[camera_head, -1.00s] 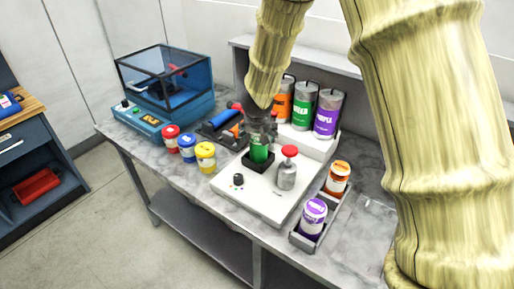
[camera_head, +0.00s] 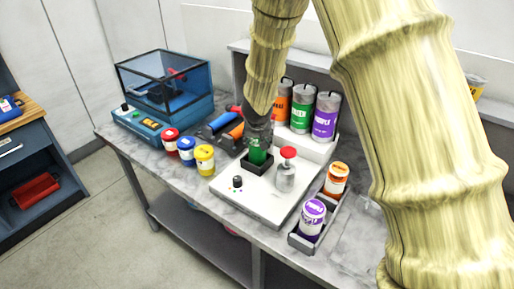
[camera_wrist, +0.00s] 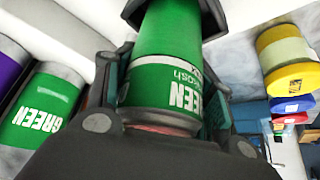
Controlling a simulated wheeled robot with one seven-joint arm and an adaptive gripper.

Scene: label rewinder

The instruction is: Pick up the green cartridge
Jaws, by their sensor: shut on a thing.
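The green cartridge (camera_head: 257,156) stands in the dark square socket (camera_head: 257,168) on the white machine base in the head view. My gripper (camera_head: 258,140) comes down on it from above and is shut around its upper part. In the wrist view the green cartridge (camera_wrist: 165,60) lies between the two fingers of my gripper (camera_wrist: 165,108), with its "GREEN" label showing. Its far end meets the dark socket at the top of that view. I cannot tell whether it is lifted at all in the socket.
A red-topped grey cylinder (camera_head: 286,172) stands right beside the socket. Orange, green and purple canisters (camera_head: 325,116) stand behind. Red, blue and yellow jars (camera_head: 205,160) are at left. A tray (camera_head: 293,239) with purple and orange jars is at right. A blue clear-lidded machine (camera_head: 165,90) stands far left.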

